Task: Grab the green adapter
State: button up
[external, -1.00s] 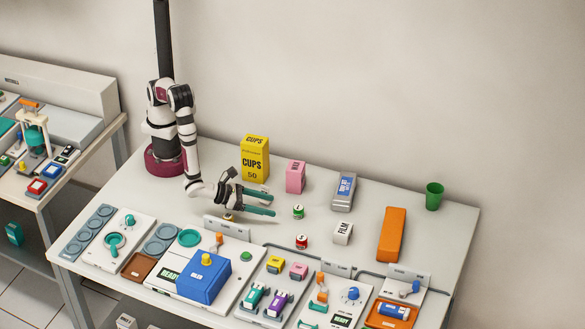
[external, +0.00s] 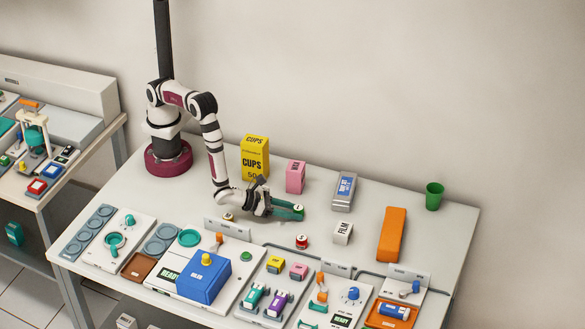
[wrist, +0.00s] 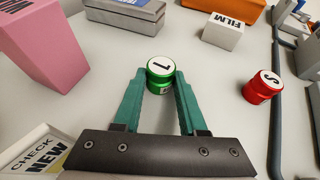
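The green adapter (wrist: 160,74) is a small green cylinder with a white top bearing a black mark. It stands upright on the table and also shows in the external view (external: 298,207). My gripper (wrist: 160,78) has its two teal fingers on either side of the adapter, with their tips against its sides and no clear gap. The gripper also shows low over the table in the external view (external: 295,212). The fingers hide part of the adapter's sides. I see no clear gap beneath it.
A red adapter (wrist: 263,87) stands to the right. A white FILM box (wrist: 223,32), an orange case (external: 391,236) and a grey case (external: 344,192) are farther off. The pink box (wrist: 42,45) and yellow CUPS box (external: 255,158) stand behind the gripper. Panels line the table's front.

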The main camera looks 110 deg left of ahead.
grip_shut()
